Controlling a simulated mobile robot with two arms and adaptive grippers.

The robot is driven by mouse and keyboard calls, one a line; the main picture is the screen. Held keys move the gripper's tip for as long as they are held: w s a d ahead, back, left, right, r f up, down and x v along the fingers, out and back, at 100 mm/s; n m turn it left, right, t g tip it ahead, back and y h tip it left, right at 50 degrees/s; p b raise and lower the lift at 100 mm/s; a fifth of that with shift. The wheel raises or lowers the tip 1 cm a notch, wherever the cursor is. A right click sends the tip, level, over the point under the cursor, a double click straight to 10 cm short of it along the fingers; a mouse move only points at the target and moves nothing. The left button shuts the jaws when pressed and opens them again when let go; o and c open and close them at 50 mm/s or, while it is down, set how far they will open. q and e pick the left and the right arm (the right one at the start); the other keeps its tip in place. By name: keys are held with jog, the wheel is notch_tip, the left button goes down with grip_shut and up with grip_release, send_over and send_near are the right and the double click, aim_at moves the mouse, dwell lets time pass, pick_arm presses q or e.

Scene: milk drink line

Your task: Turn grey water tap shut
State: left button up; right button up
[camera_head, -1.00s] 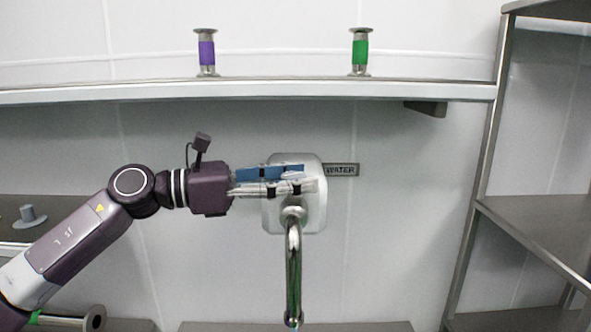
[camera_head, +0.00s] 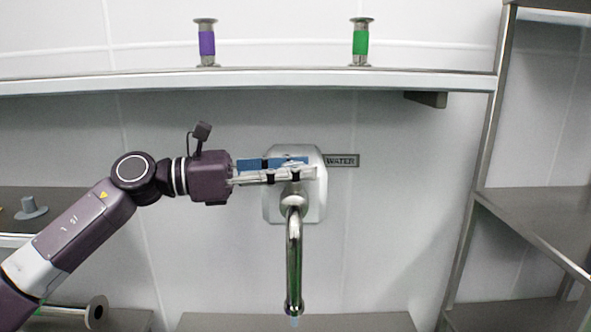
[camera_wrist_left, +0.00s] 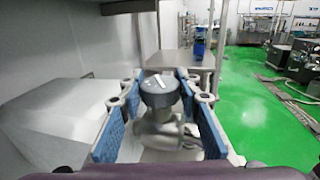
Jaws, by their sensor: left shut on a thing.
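The grey water tap has a pale wall plate (camera_head: 312,205) and a shiny curved spout (camera_head: 294,260) hanging down from it. A small pale blue bit shows under the spout mouth; I cannot tell if it is running water. My left gripper (camera_head: 303,168) reaches in from the left, in front of the plate and above the spout. In the left wrist view, the tap's dark round knob (camera_wrist_left: 159,91) sits between the blue-padded fingers, which are shut on it. In the head view the fingers hide the knob. My right gripper is in neither view.
A WATER sign (camera_head: 342,160) is right of the plate. A shelf (camera_head: 300,82) above carries a purple-banded fitting (camera_head: 207,43) and a green-banded fitting (camera_head: 360,43). A metal rack (camera_head: 530,215) stands at right. A grey cone-shaped part (camera_head: 31,208) lies on a left shelf.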

pick_arm(q)
jog(key=shift+m+g+b, duration=0.3)
jog(key=shift+m+g, duration=0.5)
jog(key=shift+g, duration=0.4)
jog(key=shift+r+m+g, duration=0.15)
jog(key=shift+m+g, duration=0.35)
jog(key=shift+g, duration=0.3)
jog(key=shift+m+g+p, duration=0.8)
jog(key=shift+g+p, duration=0.2)
jog(key=shift+g, duration=0.4)
jog(key=shift+m+g+p, duration=0.7)
jog(key=shift+g+p, duration=0.15)
jog(key=shift+g, duration=0.05)
jog(key=o, duration=1.2)
